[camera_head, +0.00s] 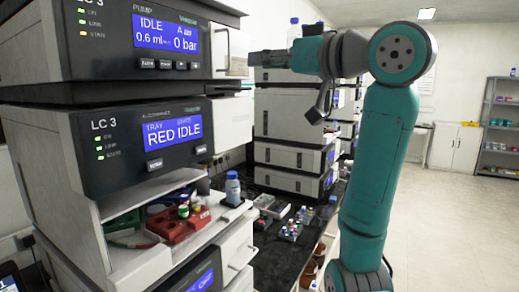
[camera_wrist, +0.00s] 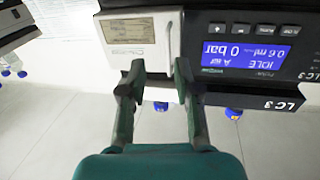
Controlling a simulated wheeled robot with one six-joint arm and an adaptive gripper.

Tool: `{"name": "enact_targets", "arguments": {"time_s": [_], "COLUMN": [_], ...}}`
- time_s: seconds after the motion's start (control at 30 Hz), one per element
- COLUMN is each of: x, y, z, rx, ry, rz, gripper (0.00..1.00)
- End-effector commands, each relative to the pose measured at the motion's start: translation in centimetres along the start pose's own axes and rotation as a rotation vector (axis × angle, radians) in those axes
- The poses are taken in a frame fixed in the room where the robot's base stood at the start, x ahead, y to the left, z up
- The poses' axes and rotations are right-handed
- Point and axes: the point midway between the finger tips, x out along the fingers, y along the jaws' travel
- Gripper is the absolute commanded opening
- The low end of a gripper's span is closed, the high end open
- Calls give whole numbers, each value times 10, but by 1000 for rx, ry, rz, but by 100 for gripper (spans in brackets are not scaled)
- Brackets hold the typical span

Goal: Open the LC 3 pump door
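The LC 3 pump unit (camera_head: 150,42) is the top module of the left stack; its blue display reads IDLE and 0 bar. Its pale door (camera_head: 229,40) is right of the display and looks closed, with a thin bar handle (camera_head: 227,58) at its front. In the wrist view, which is upside down, the door (camera_wrist: 125,52) carries a label, and the upright handle (camera_wrist: 169,32) stands beside the dark display panel (camera_wrist: 245,45). My gripper (camera_wrist: 157,72) is open and empty, its two fingers pointing at the door's edge near the handle. In the head view my gripper (camera_head: 257,59) is just right of the door.
Below the pump is an LC 3 tray module (camera_head: 150,145) reading RED IDLE, with a red vial rack (camera_head: 180,224) in its open bay. A second stack (camera_head: 290,165) stands behind on the dark bench. Open floor (camera_head: 450,225) lies to the right.

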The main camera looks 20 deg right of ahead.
Motion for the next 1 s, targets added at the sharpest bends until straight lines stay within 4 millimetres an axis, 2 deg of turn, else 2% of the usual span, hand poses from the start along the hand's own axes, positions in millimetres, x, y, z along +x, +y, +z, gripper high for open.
{"name": "enact_targets", "arguments": {"time_s": [0.5, 1.0], "x": [34, 52], "y": [27, 41], "z": [86, 165], "rx": [107, 188], "ry": [24, 41], "rz": [26, 62], "gripper": [32, 32]}}
